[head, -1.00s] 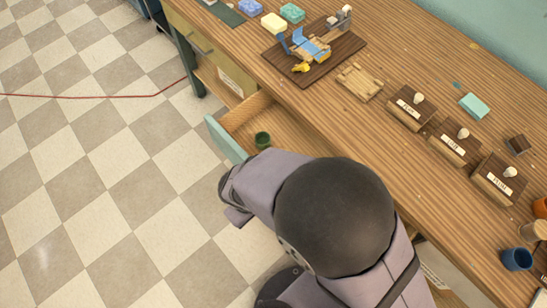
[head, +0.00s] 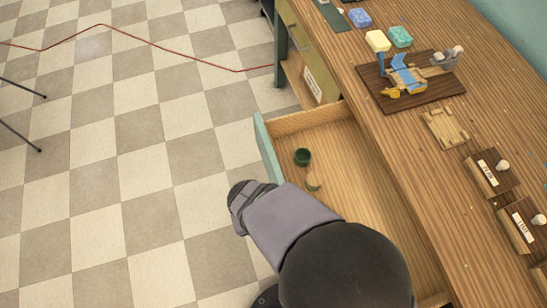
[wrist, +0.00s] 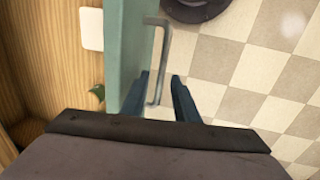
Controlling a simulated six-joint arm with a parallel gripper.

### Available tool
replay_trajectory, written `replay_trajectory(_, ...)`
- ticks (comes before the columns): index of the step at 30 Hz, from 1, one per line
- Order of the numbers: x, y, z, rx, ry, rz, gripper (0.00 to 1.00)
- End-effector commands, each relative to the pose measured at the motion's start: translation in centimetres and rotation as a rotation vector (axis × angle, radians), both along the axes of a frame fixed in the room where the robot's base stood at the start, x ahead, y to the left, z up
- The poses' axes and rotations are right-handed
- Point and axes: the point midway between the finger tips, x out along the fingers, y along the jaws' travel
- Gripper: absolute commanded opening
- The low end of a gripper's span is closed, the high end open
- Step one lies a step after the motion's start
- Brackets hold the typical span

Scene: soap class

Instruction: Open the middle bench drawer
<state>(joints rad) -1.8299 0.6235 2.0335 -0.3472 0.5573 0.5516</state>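The middle bench drawer (head: 350,150) stands pulled well out from the bench in the head view, its pale green front (head: 265,143) facing left. In the wrist view the green front (wrist: 122,50) runs up the left-middle, with a grey bar handle (wrist: 163,60) on its outer side. My gripper (wrist: 163,92) has its two blue fingers apart, on either side of the handle's near end. There is a visible gap beside the bar, and I cannot tell whether either finger touches it. My arm hides the gripper in the head view.
Inside the drawer are a dark green cup (head: 302,157) and a small tan item (head: 313,182). A wooden board (head: 412,95) with a blue and yellow device and labelled boxes (head: 490,172) sit on the bench. The tiled floor (head: 130,150) at left is mostly clear; a red cable (head: 170,50) crosses it.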

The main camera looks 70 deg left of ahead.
Motion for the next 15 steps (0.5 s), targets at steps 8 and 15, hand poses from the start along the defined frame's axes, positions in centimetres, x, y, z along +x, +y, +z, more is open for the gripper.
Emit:
replay_trajectory(8,-0.2,0.0,0.9,0.001,0.000,-0.001,0.28)
replay_trajectory(15,-0.8,0.1,4.1,0.004,0.001,-0.001,0.28)
